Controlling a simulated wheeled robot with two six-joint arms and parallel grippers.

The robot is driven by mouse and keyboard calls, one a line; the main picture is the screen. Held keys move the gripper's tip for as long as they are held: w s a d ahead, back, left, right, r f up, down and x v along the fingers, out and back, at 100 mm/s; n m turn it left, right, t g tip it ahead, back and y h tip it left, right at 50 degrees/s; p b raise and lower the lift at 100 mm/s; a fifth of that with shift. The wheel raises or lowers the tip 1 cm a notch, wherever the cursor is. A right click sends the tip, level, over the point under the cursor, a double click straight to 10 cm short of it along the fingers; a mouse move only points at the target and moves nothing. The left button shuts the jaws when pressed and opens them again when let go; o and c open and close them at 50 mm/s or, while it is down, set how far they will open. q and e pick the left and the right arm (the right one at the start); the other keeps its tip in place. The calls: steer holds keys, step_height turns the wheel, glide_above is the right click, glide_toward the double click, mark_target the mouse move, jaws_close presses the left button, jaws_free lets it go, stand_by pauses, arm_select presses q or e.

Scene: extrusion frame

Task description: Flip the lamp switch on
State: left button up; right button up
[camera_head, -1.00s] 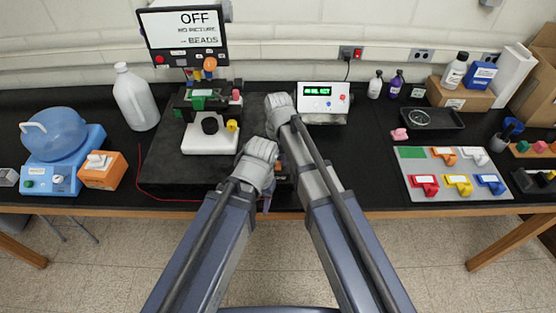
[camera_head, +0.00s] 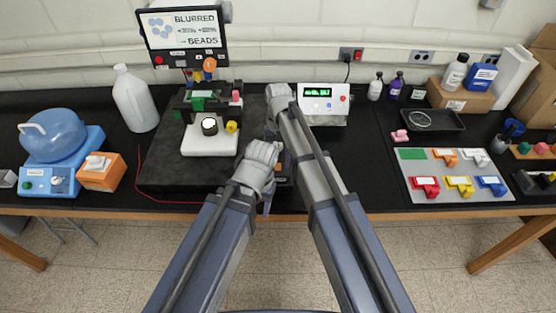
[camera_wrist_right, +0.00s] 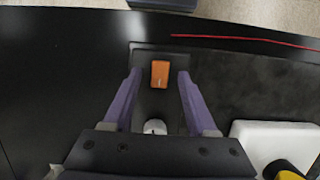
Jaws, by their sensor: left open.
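An orange switch (camera_wrist_right: 159,74) sits on a small dark box near the table's front edge. It shows in the head view as a bit of orange (camera_head: 279,168), mostly covered by my arms. My right gripper (camera_wrist_right: 155,88) is open, with its two purple fingers on either side of the box, apart from the switch. My left gripper (camera_head: 267,197) is open, low by the table's front edge, and mostly hidden by its own wrist. The microscope (camera_head: 210,140) has a bright white disc over its base. The monitor (camera_head: 185,32) reads "BLURRED" and "BEADS".
A control box (camera_head: 322,100) with a green display stands behind my right arm. A white bottle (camera_head: 135,98), an orange box (camera_head: 102,171) and a blue device (camera_head: 58,150) stand at left. A tray of coloured blocks (camera_head: 455,175) lies at right. A red cord (camera_wrist_right: 245,39) runs near the switch.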

mark_target(278, 163)
steer(key=shift+r, duration=0.1)
steer(key=p+v, duration=0.7)
steer(key=shift+r+p, duration=0.3)
steer(key=shift+r, duration=0.05)
steer(key=shift+w, duration=0.1)
steer(key=s+d+f+n+t+b, duration=0.1)
steer(key=s+d+f+n+b, duration=0.1)
steer(key=s+f+b, duration=0.4)
steer(key=s+d+f+n+t+h+b, duration=0.1)
steer(key=s+d+f+b, duration=0.3)
steer(key=s, duration=0.9)
step_height(278, 163, down, 3)
steer(key=shift+r+n+t+b, duration=0.1)
steer(key=shift+n+t+b, duration=0.3)
steer(key=shift+b, duration=0.7)
